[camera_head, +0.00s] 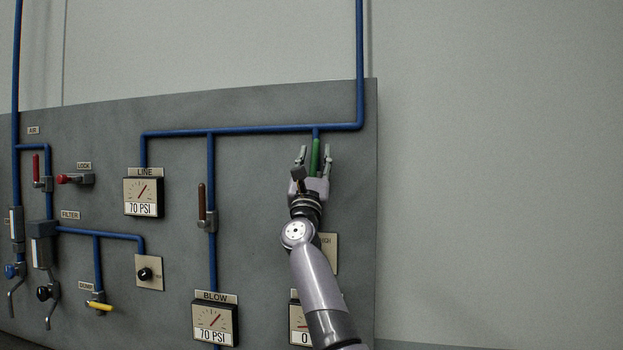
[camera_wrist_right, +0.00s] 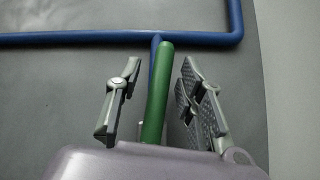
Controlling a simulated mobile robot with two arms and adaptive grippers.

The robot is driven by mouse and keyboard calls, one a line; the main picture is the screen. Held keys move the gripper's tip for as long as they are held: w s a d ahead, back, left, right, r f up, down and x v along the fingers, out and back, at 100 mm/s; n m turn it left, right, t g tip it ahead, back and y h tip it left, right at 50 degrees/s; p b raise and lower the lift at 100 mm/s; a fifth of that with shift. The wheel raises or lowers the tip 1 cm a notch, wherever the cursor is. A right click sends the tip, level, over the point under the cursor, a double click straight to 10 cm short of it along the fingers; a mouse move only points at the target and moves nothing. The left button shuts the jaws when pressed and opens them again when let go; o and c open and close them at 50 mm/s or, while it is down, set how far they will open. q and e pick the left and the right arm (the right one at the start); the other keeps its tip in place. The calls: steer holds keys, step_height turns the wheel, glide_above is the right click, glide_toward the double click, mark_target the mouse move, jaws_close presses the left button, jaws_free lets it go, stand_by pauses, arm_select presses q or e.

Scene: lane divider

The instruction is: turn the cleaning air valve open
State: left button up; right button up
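The cleaning air valve appears to be the one with the green handle (camera_head: 315,157), on the right branch of the blue pipe; its label is not visible. The handle points up, roughly in line with the pipe, leaning slightly in the right wrist view (camera_wrist_right: 157,95). In the right wrist view the open fingers (camera_wrist_right: 160,90) show gaps to the handle on both sides. The valve body is hidden behind my gripper. My left gripper is not in view.
The grey panel (camera_head: 265,165) carries blue pipes (camera_head: 250,129), a brown-handled valve (camera_head: 202,200), a red-handled valve (camera_head: 36,167) and a yellow handle (camera_head: 99,306). A LINE gauge (camera_head: 143,190) and a BLOW gauge (camera_head: 214,320) stand out from it. Right of the panel is bare wall (camera_head: 500,180).

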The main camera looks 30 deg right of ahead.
steer(key=v, duration=1.1)
steer(key=shift+s+f, duration=0.15)
steer(key=shift+c, duration=0.6)
